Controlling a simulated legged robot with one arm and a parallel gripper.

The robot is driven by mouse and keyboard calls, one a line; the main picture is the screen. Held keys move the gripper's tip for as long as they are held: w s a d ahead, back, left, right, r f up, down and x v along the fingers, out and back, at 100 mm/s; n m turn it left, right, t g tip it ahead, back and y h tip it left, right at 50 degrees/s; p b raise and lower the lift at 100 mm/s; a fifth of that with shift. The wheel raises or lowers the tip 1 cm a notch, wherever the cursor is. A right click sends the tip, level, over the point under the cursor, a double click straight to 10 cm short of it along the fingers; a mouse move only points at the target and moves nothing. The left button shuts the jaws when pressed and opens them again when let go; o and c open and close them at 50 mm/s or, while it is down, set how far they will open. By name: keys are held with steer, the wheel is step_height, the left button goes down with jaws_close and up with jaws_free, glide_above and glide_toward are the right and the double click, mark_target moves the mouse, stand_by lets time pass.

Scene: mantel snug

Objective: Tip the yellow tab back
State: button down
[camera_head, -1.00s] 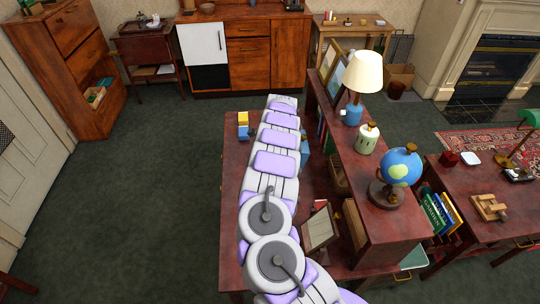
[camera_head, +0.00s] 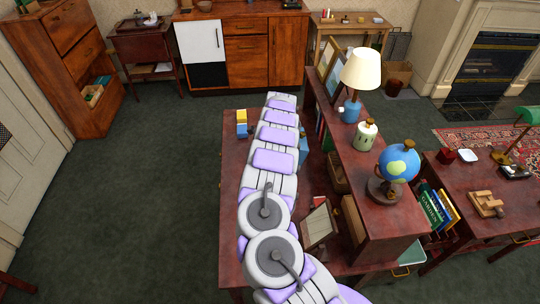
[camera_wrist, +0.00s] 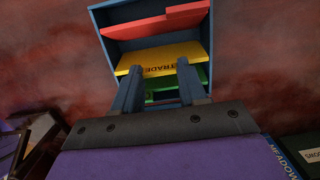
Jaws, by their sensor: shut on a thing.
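In the wrist view a blue open-fronted box holds a red tab (camera_wrist: 160,22), a yellow tab (camera_wrist: 160,57) with dark lettering upside down to me, and a green tab (camera_wrist: 190,76). The box's blue wall (camera_wrist: 99,17) shows at the upper left. My gripper (camera_wrist: 159,72) has its two fingers at the lettered edge of the yellow tab and is shut on it. The fingers cover part of the green tab. In the head view my arm hides the gripper and most of the box.
A dark red wooden desk (camera_head: 232,190) lies under my arm. A raised shelf on its right carries a lamp (camera_head: 360,70), a green jar (camera_head: 365,134) and a globe (camera_head: 398,164). A yellow and blue block (camera_head: 241,116) stands left of my arm. The floor at left is clear.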

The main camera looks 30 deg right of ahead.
steer(key=shift+s+f, duration=0.2)
steer(key=shift+f, duration=0.1)
steer(key=c, duration=1)
jaws_free()
steer(key=o, duration=0.4)
steer(key=shift+w, duration=0.15)
steer(key=shift+w+r, duration=0.1)
steer(key=shift+r, duration=0.05)
steer(key=shift+r, duration=0.25)
step_height(320, 180, up, 16)
steer(key=d+p, duration=0.2)
steer(key=p, duration=0.1)
steer(key=shift+s+r+p, duration=0.25)
steer(key=shift+s+p, duration=0.05)
steer(key=shift+s, duration=0.1)
